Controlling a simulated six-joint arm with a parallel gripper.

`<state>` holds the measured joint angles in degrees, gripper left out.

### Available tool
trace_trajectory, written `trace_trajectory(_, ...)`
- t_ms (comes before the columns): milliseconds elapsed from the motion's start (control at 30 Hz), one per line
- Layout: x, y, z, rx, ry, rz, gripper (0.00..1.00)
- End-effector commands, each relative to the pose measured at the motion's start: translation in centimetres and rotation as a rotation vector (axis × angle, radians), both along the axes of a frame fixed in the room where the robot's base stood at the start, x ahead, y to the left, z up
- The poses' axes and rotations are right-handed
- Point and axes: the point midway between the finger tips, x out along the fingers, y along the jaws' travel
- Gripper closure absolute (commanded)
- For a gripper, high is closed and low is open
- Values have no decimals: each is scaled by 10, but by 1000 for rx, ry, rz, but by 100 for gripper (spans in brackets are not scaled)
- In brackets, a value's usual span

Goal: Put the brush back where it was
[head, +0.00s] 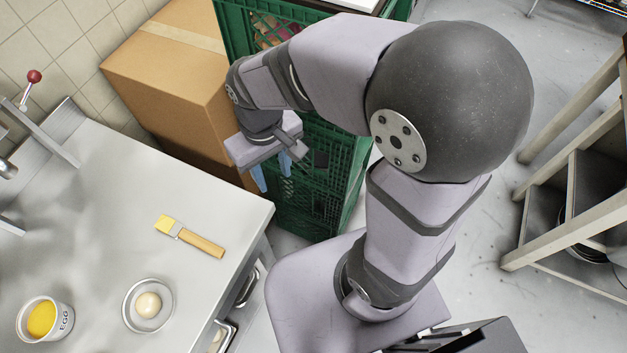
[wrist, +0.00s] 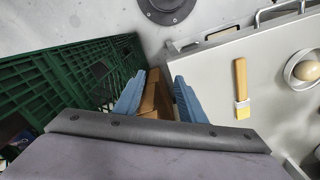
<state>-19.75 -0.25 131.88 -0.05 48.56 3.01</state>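The brush (head: 202,242), with a wooden handle and yellow bristles, lies flat on the steel worktop (head: 110,220) near its right edge in the head view. It also shows in the wrist view (wrist: 240,80), right of the fingers, bristles toward the bottom of the picture. A white pot marked EGG (head: 62,323) with yellow contents stands at the worktop's lower left. My gripper (head: 271,176) is beyond the worktop's far right corner, beside the green crates, apart from the brush. In the wrist view its blue fingers (wrist: 157,97) are spread with nothing held between them.
A small round dish (head: 130,316) holding a pale ball stands between the pot and the brush. A cardboard box (head: 165,75) and stacked green crates (head: 318,195) stand behind the worktop. A lever device (head: 35,78) is at far left. The worktop around the brush is clear.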

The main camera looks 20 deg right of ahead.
Motion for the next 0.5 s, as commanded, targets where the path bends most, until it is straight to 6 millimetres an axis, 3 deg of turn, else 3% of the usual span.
trace_trajectory(33,-6,-23,-5,0,0,-66,63)
trace_trajectory(200,-29,-72,-19,1,-1,-212,63)
trace_trajectory(333,-41,-89,-26,1,-2,-273,63)
trace_trajectory(500,-46,-96,-28,0,-4,-298,63)
